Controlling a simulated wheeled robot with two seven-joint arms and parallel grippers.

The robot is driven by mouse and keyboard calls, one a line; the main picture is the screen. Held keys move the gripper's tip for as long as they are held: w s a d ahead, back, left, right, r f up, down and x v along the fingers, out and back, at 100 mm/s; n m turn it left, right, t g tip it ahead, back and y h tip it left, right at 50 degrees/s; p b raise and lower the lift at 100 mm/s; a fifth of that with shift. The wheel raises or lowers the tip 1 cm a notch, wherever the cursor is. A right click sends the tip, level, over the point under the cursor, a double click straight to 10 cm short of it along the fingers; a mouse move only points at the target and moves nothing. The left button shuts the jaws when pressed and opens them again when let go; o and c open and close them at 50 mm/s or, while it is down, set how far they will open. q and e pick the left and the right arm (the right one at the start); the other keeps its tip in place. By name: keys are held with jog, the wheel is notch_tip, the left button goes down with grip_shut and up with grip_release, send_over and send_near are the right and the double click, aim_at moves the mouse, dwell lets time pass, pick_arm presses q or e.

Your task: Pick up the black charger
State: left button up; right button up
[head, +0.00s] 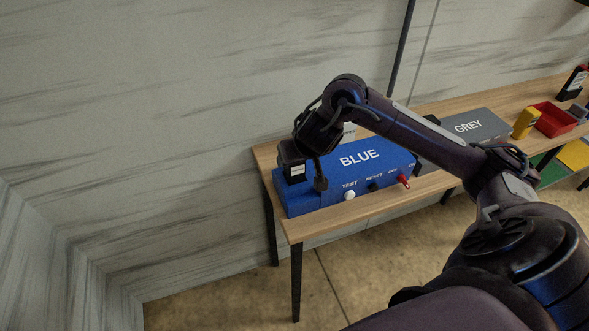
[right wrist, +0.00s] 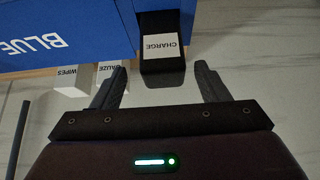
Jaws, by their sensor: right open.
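The black charger (right wrist: 163,64) is a dark block with a white label reading "CHARGE". In the right wrist view it stands against the blue box (right wrist: 75,30), just ahead of my right gripper (right wrist: 160,70). The two fingers are spread wide, with the charger lined up with the gap between them. They do not appear to touch it. In the head view the charger (head: 297,171) is at the left end of the blue box (head: 332,187), partly hidden by my right gripper (head: 306,168). My left gripper is not in view.
White WIPES (right wrist: 68,78) and GAUZE (right wrist: 110,70) boxes stand behind the blue box. A grey box (head: 480,122), a yellow item (head: 526,123) and a red bin (head: 556,118) are farther right on the wooden table (head: 330,222). A wall runs behind the table.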

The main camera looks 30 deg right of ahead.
jog(key=x, duration=0.4)
jog(key=shift+w+f, duration=0.15)
jog(key=shift+w, duration=0.15)
jog(key=c, duration=1)
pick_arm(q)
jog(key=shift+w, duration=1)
pick_arm(e)
jog(key=shift+c, duration=0.9)
